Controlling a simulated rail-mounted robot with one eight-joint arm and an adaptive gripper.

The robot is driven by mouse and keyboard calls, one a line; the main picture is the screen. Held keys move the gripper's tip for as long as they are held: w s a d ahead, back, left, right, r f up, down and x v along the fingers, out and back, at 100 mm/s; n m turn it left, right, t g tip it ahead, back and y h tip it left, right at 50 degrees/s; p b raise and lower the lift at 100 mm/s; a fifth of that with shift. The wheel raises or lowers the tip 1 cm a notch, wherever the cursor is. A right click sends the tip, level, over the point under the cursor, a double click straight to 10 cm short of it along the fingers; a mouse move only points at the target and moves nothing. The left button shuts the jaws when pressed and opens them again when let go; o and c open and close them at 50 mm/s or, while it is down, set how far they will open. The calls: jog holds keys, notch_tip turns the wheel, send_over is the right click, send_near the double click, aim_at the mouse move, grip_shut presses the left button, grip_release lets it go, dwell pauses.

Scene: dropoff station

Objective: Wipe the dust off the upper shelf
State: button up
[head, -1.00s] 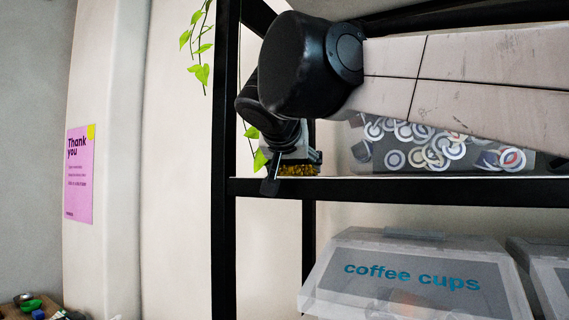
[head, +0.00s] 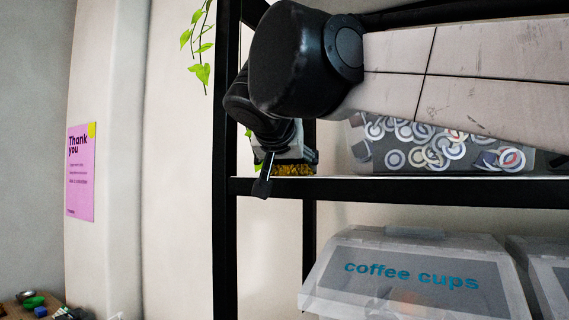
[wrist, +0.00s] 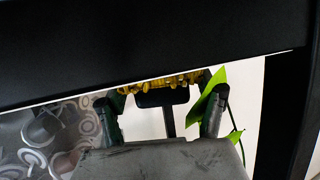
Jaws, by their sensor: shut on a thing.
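The upper shelf (head: 420,190) is a black-edged board across the right half of the head view. My gripper (head: 268,180) is at its left end, by the front edge. It is shut on a wiper with a black handle (wrist: 165,98) and a yellow fringe (head: 294,170). The fringe is at the shelf surface; whether it presses on it is hard to tell. In the wrist view the fringe (wrist: 160,82) lies against the shelf edge (wrist: 130,45), with my two fingers either side of the handle. No dust is clearly visible; my arm hides part of the shelf.
A clear bin of round-patterned packs (head: 430,150) stands on the upper shelf to the right. A black post (head: 225,120) and a hanging plant (head: 201,70) are at the left. A "coffee cups" bin (head: 410,275) is below.

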jog(key=shift+w+d+p, duration=0.2)
jog(key=shift+w+d, duration=0.15)
jog(key=shift+w, duration=0.3)
jog(key=shift+w+d+p, duration=0.15)
jog(key=shift+w+d, duration=0.2)
jog(key=shift+w, duration=0.25)
jog(key=shift+s+a, duration=0.4)
jog(key=shift+s, duration=0.3)
jog(key=shift+s+a, duration=0.35)
jog(key=shift+s, duration=0.3)
jog(key=shift+w, duration=0.15)
jog(key=shift+w+d+r+p, duration=0.1)
jog(key=shift+w+d+p, duration=0.25)
jog(key=shift+w, duration=0.25)
jog(key=shift+w+d+p, duration=0.25)
jog(key=shift+w+d, duration=0.1)
jog(key=shift+w, duration=0.25)
jog(key=shift+s+a+f, duration=0.2)
jog(key=shift+s+a, duration=0.1)
jog(key=shift+s, duration=0.4)
